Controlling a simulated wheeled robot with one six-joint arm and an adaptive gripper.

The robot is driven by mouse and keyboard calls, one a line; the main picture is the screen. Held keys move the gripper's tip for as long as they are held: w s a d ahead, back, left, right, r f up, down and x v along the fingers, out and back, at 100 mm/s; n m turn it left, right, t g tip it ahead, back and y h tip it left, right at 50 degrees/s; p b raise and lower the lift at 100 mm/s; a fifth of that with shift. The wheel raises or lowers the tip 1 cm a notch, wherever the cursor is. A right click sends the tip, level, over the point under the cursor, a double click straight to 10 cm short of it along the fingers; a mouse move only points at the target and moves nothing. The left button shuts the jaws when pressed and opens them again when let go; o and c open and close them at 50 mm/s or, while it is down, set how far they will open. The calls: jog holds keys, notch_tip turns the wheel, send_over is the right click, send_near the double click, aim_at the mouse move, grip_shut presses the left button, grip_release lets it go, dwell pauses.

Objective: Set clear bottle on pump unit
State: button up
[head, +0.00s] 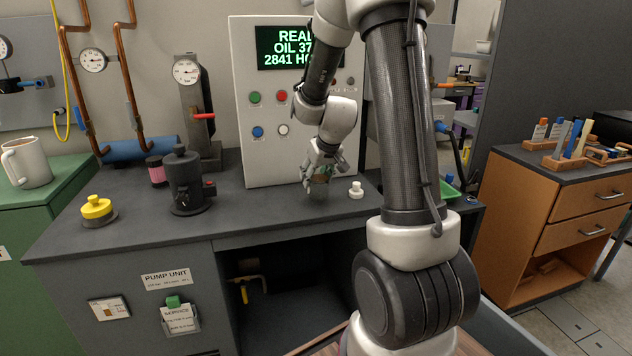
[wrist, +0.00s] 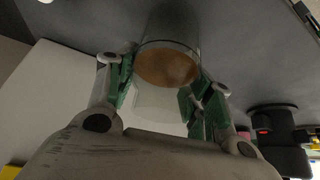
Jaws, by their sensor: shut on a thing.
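My gripper (head: 323,170) points down over the right part of the pump unit's dark top (head: 250,215), in front of the white control panel. It is shut on the clear bottle (head: 318,188), whose see-through body shows faintly below the fingers. In the wrist view, the green-padded fingers (wrist: 160,88) stand on either side of the clear bottle (wrist: 167,45), its brown round end facing the camera. The bottle looks about upright, at or just above the dark top; I cannot tell whether it touches.
A white knob (head: 356,190) stands just right of the bottle. A black device (head: 186,182), a pink-labelled jar (head: 156,171) and a yellow button (head: 97,207) are on the left. The control panel (head: 265,150) rises close behind. The top between the black device and the bottle is clear.

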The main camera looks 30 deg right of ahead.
jog(key=shift+f, duration=0.85)
jog(key=shift+f, duration=0.15)
jog(key=o, duration=1.2)
jog(key=d+v, duration=0.1)
jog(key=v, duration=1.1)
jog(key=shift+n+g+y, duration=0.3)
jog(key=shift+n+g, duration=0.2)
jog(key=shift+g, duration=0.4)
jog(key=s+a+r, duration=0.2)
jog(key=s+a, duration=0.1)
jog(key=s, duration=0.5)
jog(key=s+a+r, duration=0.2)
jog(key=s+a, duration=0.1)
jog(key=s, duration=0.5)
jog(key=s+a+r, duration=0.3)
jog(key=s, duration=0.4)
jog(key=shift+s+a, duration=0.3)
jog(key=shift+s, duration=0.1)
